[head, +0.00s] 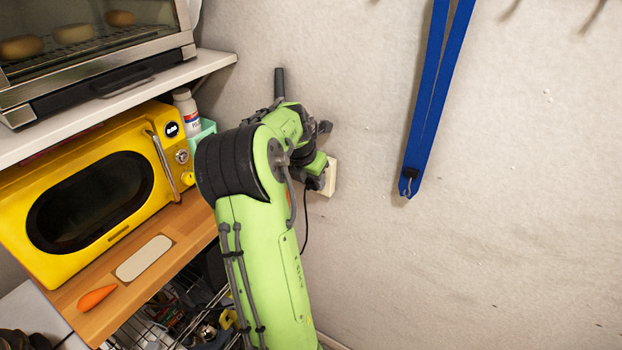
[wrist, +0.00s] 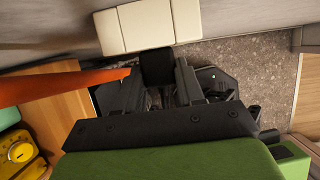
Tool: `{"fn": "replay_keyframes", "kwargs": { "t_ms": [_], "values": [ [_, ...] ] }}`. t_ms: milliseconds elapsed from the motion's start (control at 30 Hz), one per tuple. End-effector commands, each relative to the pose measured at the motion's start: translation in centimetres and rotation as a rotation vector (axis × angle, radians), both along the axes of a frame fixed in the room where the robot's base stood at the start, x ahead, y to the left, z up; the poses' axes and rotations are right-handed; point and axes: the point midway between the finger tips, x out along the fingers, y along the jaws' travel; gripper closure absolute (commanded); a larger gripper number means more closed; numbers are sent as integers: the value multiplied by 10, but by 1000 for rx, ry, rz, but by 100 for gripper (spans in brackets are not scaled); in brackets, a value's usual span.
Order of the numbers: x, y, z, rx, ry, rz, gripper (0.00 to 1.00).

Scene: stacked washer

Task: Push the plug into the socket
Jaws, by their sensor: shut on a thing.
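The pale socket panel (head: 331,177) is on the wall, partly hidden behind my gripper (head: 318,175) in the head view. In the wrist view the socket panel (wrist: 150,24) fills the top middle and shows several pale sections. My gripper (wrist: 154,88) is shut on the black plug (wrist: 157,67), which sits between the fingers. The plug's far end overlaps the panel's near edge in the wrist view. Its prongs are hidden, so I cannot tell whether they are in the socket. A thin black cord (head: 306,222) hangs below my gripper along the wall.
A yellow microwave (head: 95,190) stands on a wooden shelf left of my arm, with an oven (head: 95,50) above. A blue strap (head: 428,100) hangs on the wall to the right. An orange strip (wrist: 62,88) crosses the wrist view's left.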

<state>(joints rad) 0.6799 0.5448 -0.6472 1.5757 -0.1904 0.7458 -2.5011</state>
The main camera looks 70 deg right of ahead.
Motion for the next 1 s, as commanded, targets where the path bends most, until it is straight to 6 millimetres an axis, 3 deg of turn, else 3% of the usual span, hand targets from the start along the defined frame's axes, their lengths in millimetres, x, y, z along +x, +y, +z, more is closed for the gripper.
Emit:
{"fn": "replay_keyframes", "kwargs": {
  "t_ms": [167, 200, 400, 733, 1000],
  "values": [
    [-2, 0, -1, 2, 2, -7, 89],
    [-2, 0, -1, 2, 3, -7, 59],
    [-2, 0, -1, 2, 2, -4, 33],
    [0, 3, 7, 0, 1, 0, 33],
    [4, 29, 73, -3, -2, 1, 33]
  ]
}}
